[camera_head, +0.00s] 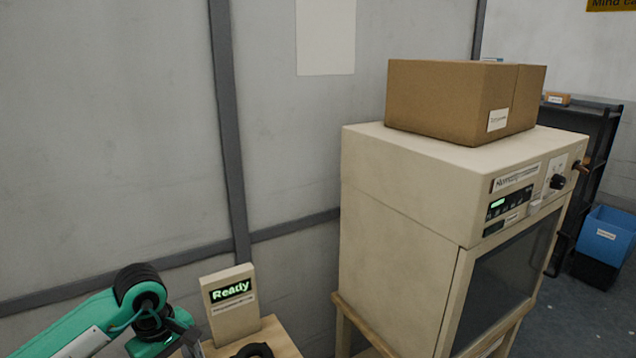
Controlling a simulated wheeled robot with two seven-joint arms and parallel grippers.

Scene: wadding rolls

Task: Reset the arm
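My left arm comes in at the lower left, a green link with a black wrist joint. The gripper end of this arm runs off the bottom edge, and its fingertips do not show. My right arm and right gripper are out of view. No wadding roll can be made out.
A sign reading "Ready" (231,304) stands on a small wooden stand beside my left wrist, with a dark round object (253,351) in front. A beige oven-like machine (400,205) stands at the right, bearing a cardboard box (440,100). Blue bin (606,236) and dark shelf (590,125) are farther right.

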